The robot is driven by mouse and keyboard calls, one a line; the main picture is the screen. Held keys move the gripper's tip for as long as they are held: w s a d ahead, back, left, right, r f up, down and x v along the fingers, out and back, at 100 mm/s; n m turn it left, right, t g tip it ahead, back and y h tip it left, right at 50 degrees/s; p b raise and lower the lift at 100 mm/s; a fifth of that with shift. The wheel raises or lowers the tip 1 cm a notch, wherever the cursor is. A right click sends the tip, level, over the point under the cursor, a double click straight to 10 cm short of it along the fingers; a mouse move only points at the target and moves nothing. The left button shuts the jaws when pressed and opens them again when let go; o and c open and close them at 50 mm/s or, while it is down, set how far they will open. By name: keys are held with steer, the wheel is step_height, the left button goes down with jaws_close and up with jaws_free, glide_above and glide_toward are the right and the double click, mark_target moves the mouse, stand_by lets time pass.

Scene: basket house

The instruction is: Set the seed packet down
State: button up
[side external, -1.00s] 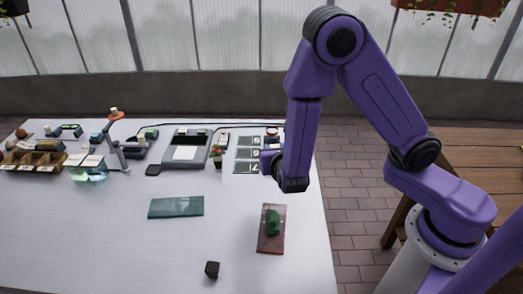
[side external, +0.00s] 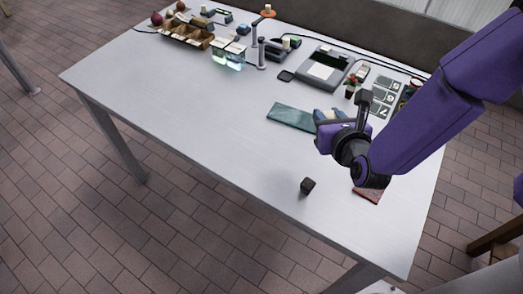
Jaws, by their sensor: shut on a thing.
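My gripper (side external: 329,116) is low over the table, at the right end of a flat teal mat (side external: 291,116). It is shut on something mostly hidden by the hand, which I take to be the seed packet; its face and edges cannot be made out. I cannot tell whether the held thing touches the mat or table. A dark red flat piece (side external: 367,195) lies near the right front edge, partly hidden by my arm.
A small dark block (side external: 307,186) stands near the front edge. The table's left front is clear.

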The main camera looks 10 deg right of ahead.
steer(key=shift+n+y, duration=0.5)
steer(key=shift+y, duration=0.1)
steer(key=w+a+f, duration=0.3)
steer(key=a, duration=0.1)
steer(key=w+a+f, duration=0.3)
steer(key=a, duration=0.1)
steer(key=w+a+f, duration=0.3)
steer(key=a, duration=0.1)
steer(key=shift+w+a+f, duration=0.25)
steer(key=shift+w+a, duration=0.05)
steer(key=shift+w, duration=0.05)
steer(key=shift+f, duration=1.6)
steer(key=shift+f, duration=0.1)
steer(key=o, duration=1)
